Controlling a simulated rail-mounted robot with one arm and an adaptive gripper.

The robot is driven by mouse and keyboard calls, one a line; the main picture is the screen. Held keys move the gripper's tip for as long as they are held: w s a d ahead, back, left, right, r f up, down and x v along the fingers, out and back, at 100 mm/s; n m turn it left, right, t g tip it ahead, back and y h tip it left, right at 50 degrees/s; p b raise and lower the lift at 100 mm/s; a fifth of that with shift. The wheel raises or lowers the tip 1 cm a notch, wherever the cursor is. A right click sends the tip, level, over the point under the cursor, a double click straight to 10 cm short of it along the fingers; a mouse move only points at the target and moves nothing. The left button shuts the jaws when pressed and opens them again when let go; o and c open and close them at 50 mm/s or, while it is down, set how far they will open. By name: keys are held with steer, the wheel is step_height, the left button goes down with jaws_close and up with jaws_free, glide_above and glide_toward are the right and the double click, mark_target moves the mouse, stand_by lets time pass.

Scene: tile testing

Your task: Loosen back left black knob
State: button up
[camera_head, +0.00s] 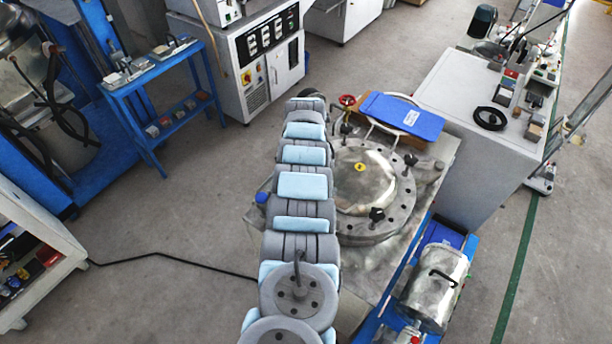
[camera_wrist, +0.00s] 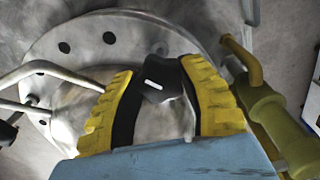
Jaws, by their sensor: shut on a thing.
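In the wrist view, my gripper (camera_wrist: 162,80) has its yellow ribbed fingers on either side of a black knob (camera_wrist: 166,84) with a small white mark. The fingers are shut on this knob. The grey round flange (camera_wrist: 85,45) with dark bolt holes lies behind it. In the head view, the round metal lid (camera_head: 365,185) sits on the bench, with a black knob at its front right (camera_head: 377,214) and another at its back right (camera_head: 410,160). My arm covers the lid's left side, and my gripper is hidden there.
In the wrist view, a bent metal rod (camera_wrist: 50,69) is left of the fingers and a brass-coloured valve (camera_wrist: 275,120) is close on the right. In the head view, a blue flat object (camera_head: 402,116) lies behind the lid, near a red handwheel (camera_head: 347,99).

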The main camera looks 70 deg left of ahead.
steer(key=shift+f+n, duration=0.1)
steer(key=shift+n, duration=0.4)
steer(key=shift+b, duration=0.3)
steer(key=o, duration=1.2)
steer(key=shift+o, duration=0.2)
step_height(320, 180, up, 12)
